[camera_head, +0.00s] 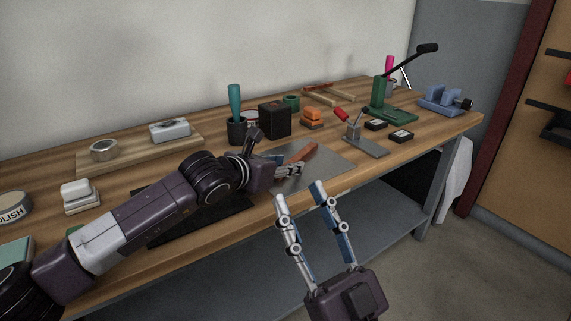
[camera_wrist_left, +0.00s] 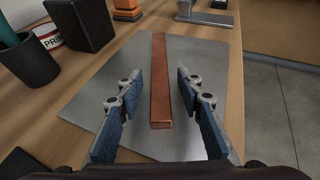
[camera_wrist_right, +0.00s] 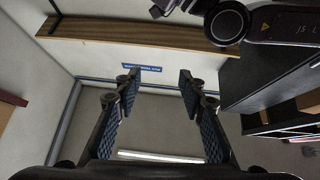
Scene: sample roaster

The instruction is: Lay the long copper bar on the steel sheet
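The long copper bar (camera_head: 303,152) lies flat on the grey steel sheet (camera_head: 332,165) on the workbench. In the left wrist view the bar (camera_wrist_left: 160,85) runs lengthwise away from me over the steel sheet (camera_wrist_left: 105,90), with its near end on the sheet. My left gripper (camera_head: 290,168) is low over the sheet at the bar's near end. Its fingers are open, one on each side of the bar, with gaps on both sides. My right gripper (camera_head: 299,191) is open and empty in front of the bench edge; its open fingers also show in the right wrist view (camera_wrist_right: 159,76).
A black box (camera_head: 274,121) and a dark cup with a green-handled tool (camera_head: 236,130) stand behind the sheet. A toggle clamp (camera_head: 362,138) stands to its right, near a green lever press (camera_head: 392,108). A black mat lies under my left arm.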

